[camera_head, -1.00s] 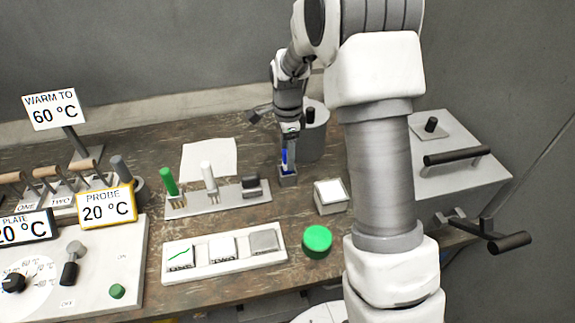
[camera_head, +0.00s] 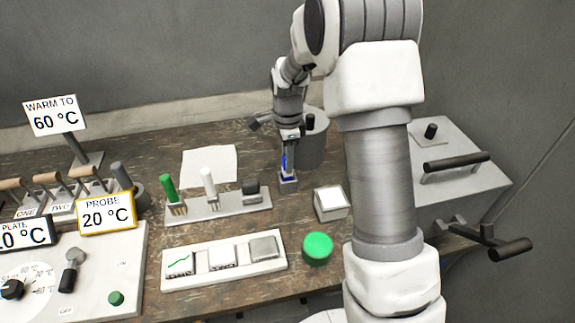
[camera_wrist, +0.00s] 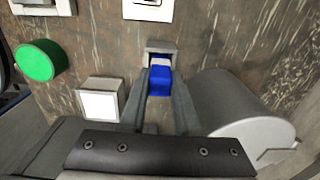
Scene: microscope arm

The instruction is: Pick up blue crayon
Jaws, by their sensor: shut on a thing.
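The blue crayon (camera_head: 284,163) stands upright in a small grey holder (camera_head: 288,182) on the bench, left of a grey cylinder. In the wrist view the blue crayon (camera_wrist: 160,80) shows between my two dark fingers, just in front of the holder (camera_wrist: 160,48). My gripper (camera_head: 288,150) points down over the holder and is shut on the blue crayon. It also shows in the wrist view (camera_wrist: 160,98). The crayon's lower end is hidden in the holder.
The grey cylinder (camera_head: 314,142) stands close right of my gripper. A white-topped block (camera_head: 331,202) and a green button (camera_head: 317,248) are in front. A rack (camera_head: 225,207) with green, white and black pieces stands left. A sheet of paper (camera_head: 210,165) lies behind the rack.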

